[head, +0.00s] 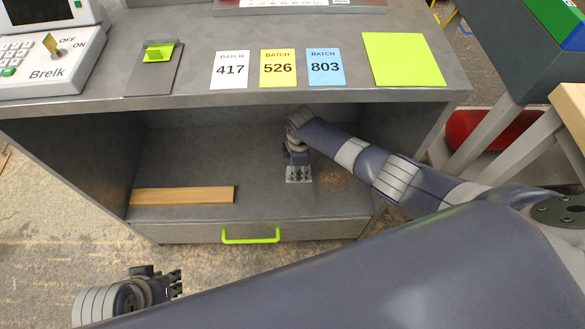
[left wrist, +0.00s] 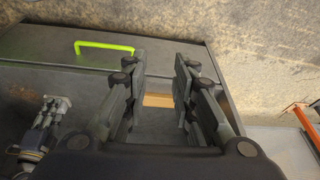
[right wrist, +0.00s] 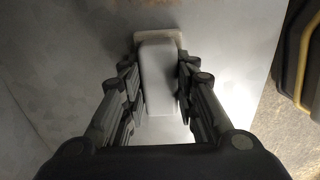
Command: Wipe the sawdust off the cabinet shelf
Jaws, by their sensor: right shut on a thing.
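The cabinet shelf (head: 200,150) is the grey floor of the open bay under the worktop. A brown patch of sawdust (head: 336,178) lies on its right part, and faint specks show in the right wrist view (right wrist: 75,18). My right gripper (head: 298,178) reaches into the bay, just left of the patch. In the right wrist view it is shut on a pale wiping block (right wrist: 158,78) with a wider beige base; whether the base touches the shelf I cannot tell. My left gripper (head: 176,284) is outside, low in front of the cabinet; its fingers (left wrist: 158,85) are apart and empty.
A wooden board (head: 183,195) lies at the shelf's front left. Below is a drawer with a green handle (head: 250,236). Above, the worktop holds batch cards (head: 278,68), a green sheet (head: 403,60) and a control panel (head: 45,62). The bay's side walls limit room.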

